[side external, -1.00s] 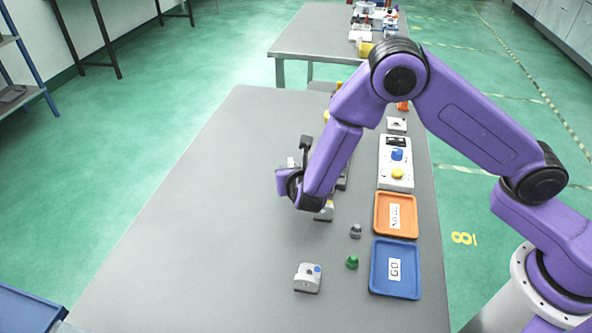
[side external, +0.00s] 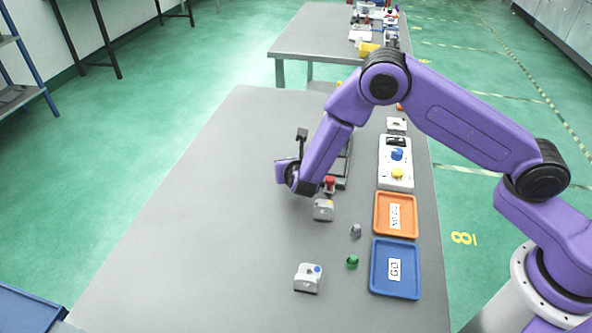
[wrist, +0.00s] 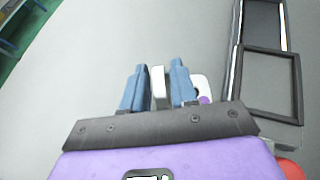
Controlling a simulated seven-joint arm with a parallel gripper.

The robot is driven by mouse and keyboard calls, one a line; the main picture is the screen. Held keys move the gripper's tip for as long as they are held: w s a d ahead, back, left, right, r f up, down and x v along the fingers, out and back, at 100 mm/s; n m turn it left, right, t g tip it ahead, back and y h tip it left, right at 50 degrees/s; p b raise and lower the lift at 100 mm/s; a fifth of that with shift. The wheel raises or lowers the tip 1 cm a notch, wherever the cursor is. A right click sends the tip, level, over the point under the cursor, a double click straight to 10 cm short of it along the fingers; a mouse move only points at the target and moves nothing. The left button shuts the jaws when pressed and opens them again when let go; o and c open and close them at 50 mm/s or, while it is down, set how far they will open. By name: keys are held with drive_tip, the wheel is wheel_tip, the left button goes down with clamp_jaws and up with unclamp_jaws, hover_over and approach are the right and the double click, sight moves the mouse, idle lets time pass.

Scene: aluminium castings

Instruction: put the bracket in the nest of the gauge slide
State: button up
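The bracket (wrist: 203,88) is a pale casting with a purple dot, in the wrist view. Its upright plate (wrist: 159,88) stands between the two blue fingers of my gripper (wrist: 158,78), with very thin gaps or none, so I cannot tell whether they grip it. In the side view my gripper is low over the table, its fingers and this bracket hidden by my arm. The gauge slide (side external: 343,167) is dark, with a red knob (side external: 330,184), just right of my wrist. Its square-framed nest (wrist: 271,82) looks empty in the wrist view, right of the bracket.
A casting with a yellow dot (side external: 323,210) and one with a blue dot (side external: 308,278) stand nearer the camera. Grey (side external: 356,231) and green (side external: 352,262) knobs, an orange tray (side external: 378,225), a blue tray (side external: 373,275) and a control box (side external: 385,178) line the right. The table's left is clear.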

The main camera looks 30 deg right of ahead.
clamp_jaws()
drive_tip(key=shift+r, duration=0.15)
